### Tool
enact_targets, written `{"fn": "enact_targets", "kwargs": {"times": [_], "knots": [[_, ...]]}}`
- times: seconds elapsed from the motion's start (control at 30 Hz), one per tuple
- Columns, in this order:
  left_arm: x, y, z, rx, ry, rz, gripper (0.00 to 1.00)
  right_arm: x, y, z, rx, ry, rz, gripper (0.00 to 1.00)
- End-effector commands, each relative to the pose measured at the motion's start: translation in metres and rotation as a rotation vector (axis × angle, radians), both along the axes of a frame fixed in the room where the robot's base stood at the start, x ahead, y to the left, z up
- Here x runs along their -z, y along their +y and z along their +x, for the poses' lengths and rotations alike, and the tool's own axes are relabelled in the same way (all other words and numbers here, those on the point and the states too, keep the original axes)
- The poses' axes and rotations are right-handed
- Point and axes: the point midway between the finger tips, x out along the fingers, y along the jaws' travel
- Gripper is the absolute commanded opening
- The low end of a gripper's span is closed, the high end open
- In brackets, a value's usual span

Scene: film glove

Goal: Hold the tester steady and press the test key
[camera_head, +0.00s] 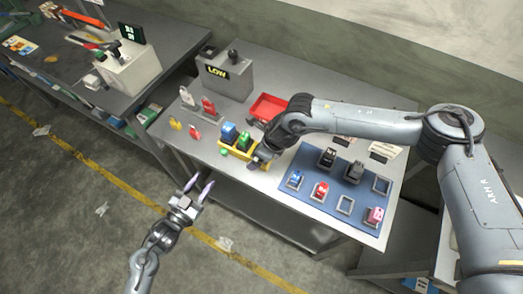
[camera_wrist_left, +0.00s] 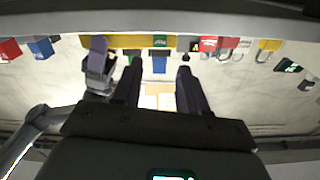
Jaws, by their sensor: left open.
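A grey box with a yellow LOW display (camera_head: 222,78), which looks like the tester, stands at the back left of the main table. A dark knob sits on its top; I cannot tell if it is the test key. My left gripper (camera_head: 198,192) is open and empty, in front of the table and well apart from the box. Its two dark fingers (camera_wrist_left: 158,92) show in the left wrist view, with nothing between them. My right gripper (camera_head: 258,160) is at the yellow tray (camera_head: 236,152); its fingertips are too small to judge. It also shows in the left wrist view (camera_wrist_left: 98,62).
The yellow tray holds blue and green blocks. A red bin (camera_head: 268,107) lies behind it. A blue mat (camera_head: 330,205) with several small items is at the right. Red and yellow tags (camera_head: 195,134) lie at the left. A second bench (camera_head: 60,60) holds a white box (camera_head: 130,70).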

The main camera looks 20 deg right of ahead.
Motion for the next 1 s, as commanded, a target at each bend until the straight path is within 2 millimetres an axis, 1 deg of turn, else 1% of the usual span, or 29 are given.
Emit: {"fn": "enact_targets", "kwargs": {"times": [0.2,0.23,0.67,0.7,0.97,1.0], "knots": [[0.0000,0.0000,0.0000,0.000,0.000,0.000,0.43,0.0004,0.0001,0.0000,0.000,0.000,0.000,1.00],[0.0000,0.0000,0.0000,0.000,0.000,0.000,0.43,0.0003,0.0002,-0.0001,0.000,0.000,0.000,0.97],[0.0000,0.0000,0.0000,0.000,0.000,0.000,0.43,0.0001,0.0000,-0.0001,0.001,0.000,0.000,0.31],[0.0000,0.0000,0.0000,0.000,0.000,0.000,0.41,0.0001,0.0000,0.0000,0.001,0.000,0.000,0.28],[0.0000,0.0000,0.0000,0.000,0.000,0.000,0.01,0.0000,-0.0001,0.0000,0.001,0.000,0.000,0.27],[-0.0001,0.0000,0.0000,0.000,0.000,0.000,0.00,0.0000,-0.0001,0.0000,0.001,0.000,0.000,0.27]]}}
